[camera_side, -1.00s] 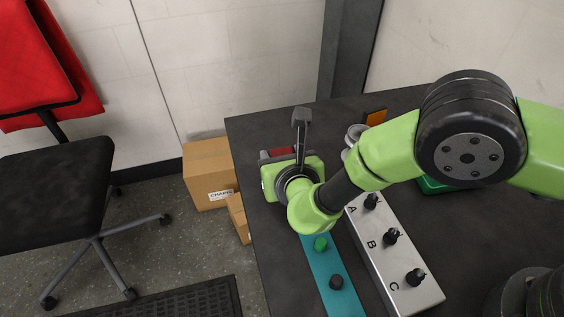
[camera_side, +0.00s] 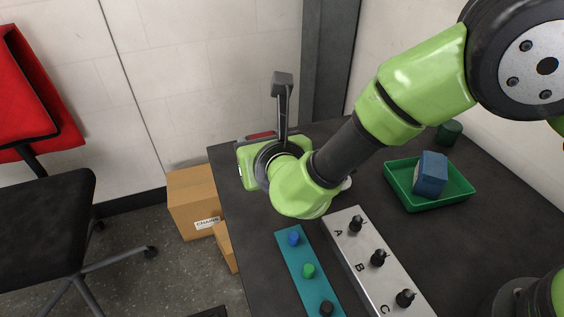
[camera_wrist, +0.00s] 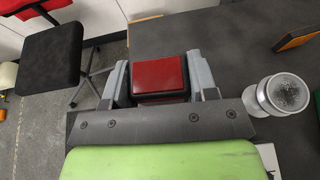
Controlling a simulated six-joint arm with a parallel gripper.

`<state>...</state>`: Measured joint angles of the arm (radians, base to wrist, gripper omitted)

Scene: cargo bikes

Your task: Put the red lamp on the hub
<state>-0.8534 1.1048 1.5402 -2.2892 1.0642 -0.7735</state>
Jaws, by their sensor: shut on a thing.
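The red lamp (camera_wrist: 160,76) is a red block with a dark base. It sits between the two grey fingers of my gripper (camera_wrist: 160,68) in the wrist view, and the gripper is shut on it. In the side view a red part of the lamp (camera_side: 261,135) shows just past my gripper (camera_side: 258,140), near the back left of the table. A silver round stepped piece (camera_wrist: 285,93) stands on the table to the right of the gripper in the wrist view. It may be the hub, but I cannot tell for sure. My arm hides most of it in the side view.
A green tray (camera_side: 398,194) holds a blue block (camera_side: 431,174), with a dark green cylinder (camera_side: 449,132) behind. A grey block (camera_side: 346,232) with knobs A, B, C lies beside a teal strip (camera_side: 291,255) with pegs. An orange-edged piece (camera_wrist: 298,37) is at right in the wrist view.

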